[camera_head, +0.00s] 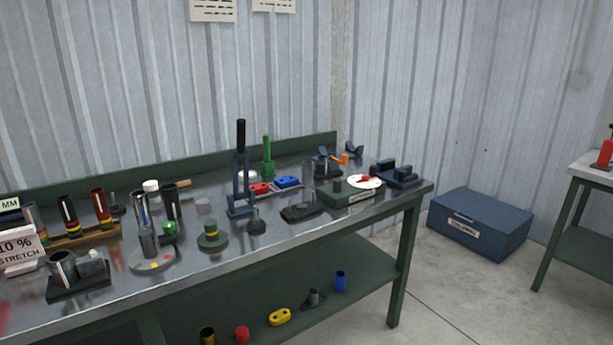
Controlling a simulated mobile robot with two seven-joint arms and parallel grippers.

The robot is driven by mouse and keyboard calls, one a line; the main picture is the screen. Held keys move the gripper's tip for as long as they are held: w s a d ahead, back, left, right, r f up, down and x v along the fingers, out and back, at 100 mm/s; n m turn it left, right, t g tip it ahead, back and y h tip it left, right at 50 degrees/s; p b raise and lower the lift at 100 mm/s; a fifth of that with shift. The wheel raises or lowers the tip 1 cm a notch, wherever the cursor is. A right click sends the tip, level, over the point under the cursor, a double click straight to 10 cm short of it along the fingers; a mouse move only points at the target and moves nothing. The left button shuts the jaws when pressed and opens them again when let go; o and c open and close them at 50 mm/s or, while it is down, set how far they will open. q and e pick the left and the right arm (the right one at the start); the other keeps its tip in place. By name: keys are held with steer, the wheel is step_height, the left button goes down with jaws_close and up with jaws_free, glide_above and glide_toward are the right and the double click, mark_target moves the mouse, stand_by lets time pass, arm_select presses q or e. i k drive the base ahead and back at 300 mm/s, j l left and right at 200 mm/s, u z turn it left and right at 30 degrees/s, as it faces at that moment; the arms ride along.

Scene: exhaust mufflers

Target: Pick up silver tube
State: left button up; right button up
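Several silver or grey tubes show on the bench; I cannot tell which one the task means. A short silver tube (62,269) stands in a dark block at the front left. A grey tube (148,243) stands upright on a round pale disc with coloured marks. Behind it, a tall shiny tube (140,208) stands upright, partly overlapped by the things around it. Neither of my grippers is in view.
The metal workbench (225,268) is crowded, with a tall dark lever press (240,180) near its middle. A lower shelf (370,272) holds several small parts. A blue box (480,222) sits on the floor at right.

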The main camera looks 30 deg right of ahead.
mark_target(308, 166)
steer(key=z, duration=1.35)
steer(key=i+l+u, duration=0.15)
steer(key=i+l, duration=0.45)
steer(key=i+l+u, duration=0.1)
steer(key=i+l, duration=0.5)
steer(key=l, duration=0.15)
